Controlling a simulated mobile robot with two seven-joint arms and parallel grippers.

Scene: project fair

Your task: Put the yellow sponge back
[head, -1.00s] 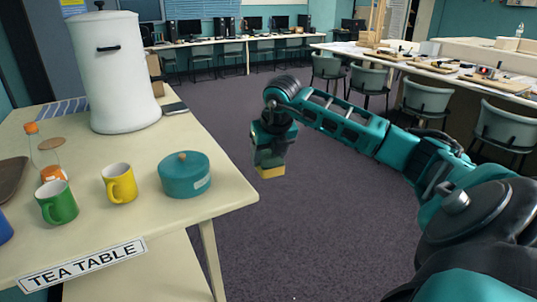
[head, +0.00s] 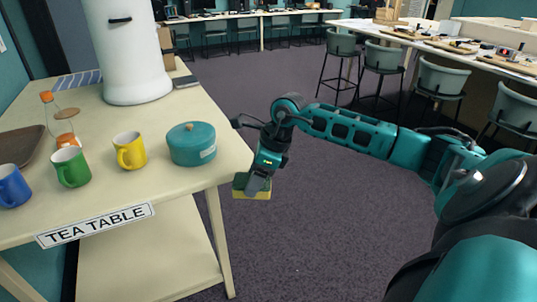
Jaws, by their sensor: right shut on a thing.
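The yellow sponge (head: 251,194) has a green layer on top and shows in the head view just right of the tea table's near right corner. My right gripper (head: 257,185) is shut on it, pointing down, and holds it in the air over the carpet, beside the table. The cream tea table (head: 165,208) stands at the left with a "TEA TABLE" label on its front edge. My left gripper is not in view.
On the table are a teal lidded pot (head: 191,145), a yellow mug (head: 129,151), a green mug (head: 70,166), a blue mug (head: 14,187), a bottle (head: 63,122), a brown tray (head: 18,146) and a white urn (head: 125,50). A lower shelf (head: 150,255) is bare where seen. Stools stand behind.

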